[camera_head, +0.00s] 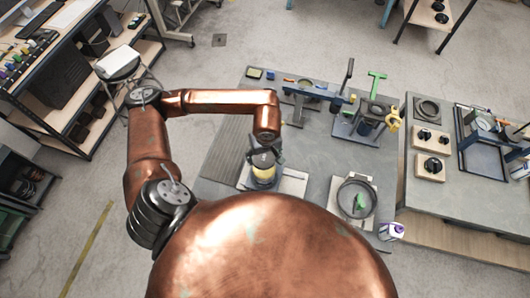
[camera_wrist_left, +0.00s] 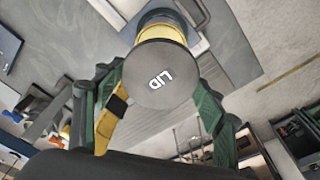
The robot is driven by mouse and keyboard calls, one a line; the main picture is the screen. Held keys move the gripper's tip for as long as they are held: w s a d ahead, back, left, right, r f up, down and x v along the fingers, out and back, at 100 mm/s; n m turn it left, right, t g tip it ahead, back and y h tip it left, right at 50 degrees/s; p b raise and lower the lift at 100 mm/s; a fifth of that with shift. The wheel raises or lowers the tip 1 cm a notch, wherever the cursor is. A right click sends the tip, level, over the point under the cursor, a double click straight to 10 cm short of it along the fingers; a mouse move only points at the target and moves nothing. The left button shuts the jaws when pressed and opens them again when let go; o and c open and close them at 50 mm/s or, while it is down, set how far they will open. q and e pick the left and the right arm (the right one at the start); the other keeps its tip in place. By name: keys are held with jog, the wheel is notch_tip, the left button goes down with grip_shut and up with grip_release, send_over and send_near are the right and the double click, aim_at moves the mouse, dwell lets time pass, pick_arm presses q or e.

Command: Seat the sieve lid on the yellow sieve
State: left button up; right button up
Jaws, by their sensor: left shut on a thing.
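In the head view my left gripper (camera_head: 264,152) points down over the yellow sieve (camera_head: 264,176). My left gripper is shut on the lid. The yellow sieve (camera_wrist_left: 160,32) shows just behind the lid in the left wrist view, roughly lined up with it. Whether the lid touches the sieve's rim or hangs slightly above it cannot be told. My right gripper is not in view.
The sieve stands on a pale board (camera_head: 292,185) on the grey bench. To the right lies a round dark pan (camera_head: 357,197) with a green piece in it. Clamps and a green T-handled tool (camera_head: 376,84) stand at the back. A second bench (camera_head: 416,190) adjoins on the right.

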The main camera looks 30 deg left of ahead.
pick_arm(q)
jog(key=shift+w+f, duration=0.2)
jog(key=shift+f, duration=0.7)
notch_tip(320, 180, down, 3)
jog(key=b, duration=0.3)
jog(key=shift+s+f, duration=0.1)
jog(key=shift+f, duration=0.05)
notch_tip(320, 180, down, 2)
jog(key=shift+b, duration=1.1)
jog(key=shift+f, duration=0.2)
jog(key=shift+f+b, duration=0.1)
jog(key=shift+b, duration=0.3)
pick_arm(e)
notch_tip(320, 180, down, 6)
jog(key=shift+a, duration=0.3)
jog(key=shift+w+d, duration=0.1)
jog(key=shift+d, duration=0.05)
pick_arm(q)
jog(key=shift+f, duration=0.1)
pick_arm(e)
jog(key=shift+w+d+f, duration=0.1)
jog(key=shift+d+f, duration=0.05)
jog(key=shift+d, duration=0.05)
pick_arm(q)
jog(key=shift+f+b, duration=0.25)
jog(key=shift+b, duration=0.25)
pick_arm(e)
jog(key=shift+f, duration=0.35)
